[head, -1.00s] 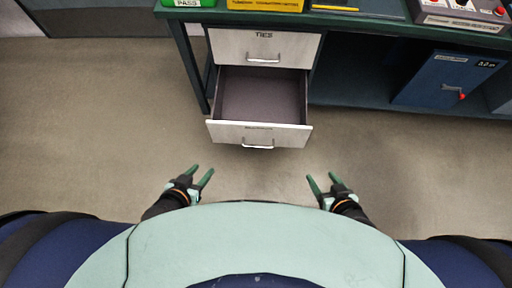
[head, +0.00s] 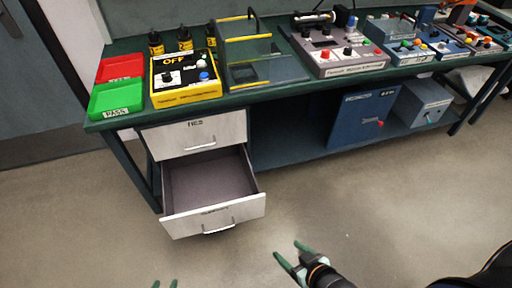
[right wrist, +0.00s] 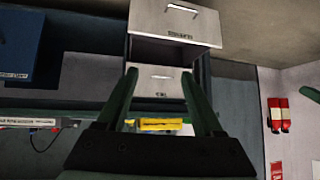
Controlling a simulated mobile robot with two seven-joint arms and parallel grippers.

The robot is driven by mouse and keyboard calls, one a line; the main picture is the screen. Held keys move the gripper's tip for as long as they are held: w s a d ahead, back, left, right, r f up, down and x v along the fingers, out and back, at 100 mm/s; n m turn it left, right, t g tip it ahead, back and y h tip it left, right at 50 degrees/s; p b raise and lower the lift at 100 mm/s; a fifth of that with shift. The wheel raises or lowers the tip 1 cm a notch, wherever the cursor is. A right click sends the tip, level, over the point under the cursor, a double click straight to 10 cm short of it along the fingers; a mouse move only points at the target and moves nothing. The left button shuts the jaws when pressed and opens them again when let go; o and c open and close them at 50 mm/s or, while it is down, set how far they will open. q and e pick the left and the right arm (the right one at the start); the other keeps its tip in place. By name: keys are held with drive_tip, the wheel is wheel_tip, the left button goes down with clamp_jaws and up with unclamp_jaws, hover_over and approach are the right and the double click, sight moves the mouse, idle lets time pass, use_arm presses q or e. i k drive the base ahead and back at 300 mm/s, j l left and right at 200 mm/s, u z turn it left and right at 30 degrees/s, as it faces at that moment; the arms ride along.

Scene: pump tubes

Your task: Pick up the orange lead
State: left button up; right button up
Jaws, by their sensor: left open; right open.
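I cannot make out an orange lead for certain. A small orange shape (head: 462,10) shows at the far right back of the bench in the head view, too small to tell what it is. My left gripper (head: 164,284) is open at the bottom edge of the head view, only its fingertips showing. My right gripper (head: 289,249) is open and empty over the floor, in front of the bench and right of the open drawer. In the right wrist view my right gripper (right wrist: 158,74) has both fingers apart with nothing between them.
The bench (head: 270,92) carries a red tray (head: 120,67), a green PASS tray (head: 116,98), a yellow box (head: 186,78), a yellow-edged stand (head: 249,45), a grey console (head: 335,50) and several boxes at right. An open drawer (head: 212,216) juts out. Blue boxes (head: 362,117) stand below. The floor in front is clear.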

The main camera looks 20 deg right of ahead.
sight(474, 36)
drive_tip(key=z, duration=0.6)
drive_tip(key=i+l+z, duration=0.15)
drive_tip(key=z, duration=0.25)
drive_tip(key=i+z, duration=0.4)
drive_tip(key=i+l+z, duration=0.1)
drive_tip(key=z, duration=0.3)
drive_tip(key=i+j+z, duration=0.1)
drive_tip(key=i, duration=0.45)
drive_tip(key=i+j+z, duration=0.1)
drive_tip(key=i+j, duration=0.15)
drive_tip(key=i, duration=0.3)
drive_tip(key=i+l+u, duration=0.1)
drive_tip(key=u, duration=0.3)
drive_tip(key=i+l+u, duration=0.1)
drive_tip(key=u, duration=0.25)
drive_tip(key=i+l+u, duration=0.1)
drive_tip(key=u, duration=0.3)
drive_tip(key=i+l+u, duration=0.15)
drive_tip(key=l, duration=0.15)
drive_tip(key=l+u, duration=0.15)
drive_tip(key=l, duration=0.15)
drive_tip(key=i+l+u, duration=0.15)
drive_tip(key=l, duration=0.15)
drive_tip(key=i+l+u, duration=0.1)
drive_tip(key=l, duration=0.5)
drive_tip(key=i+l+u, duration=0.1)
drive_tip(key=l, duration=0.5)
drive_tip(key=i+l+u, duration=0.15)
drive_tip(key=l, duration=0.45)
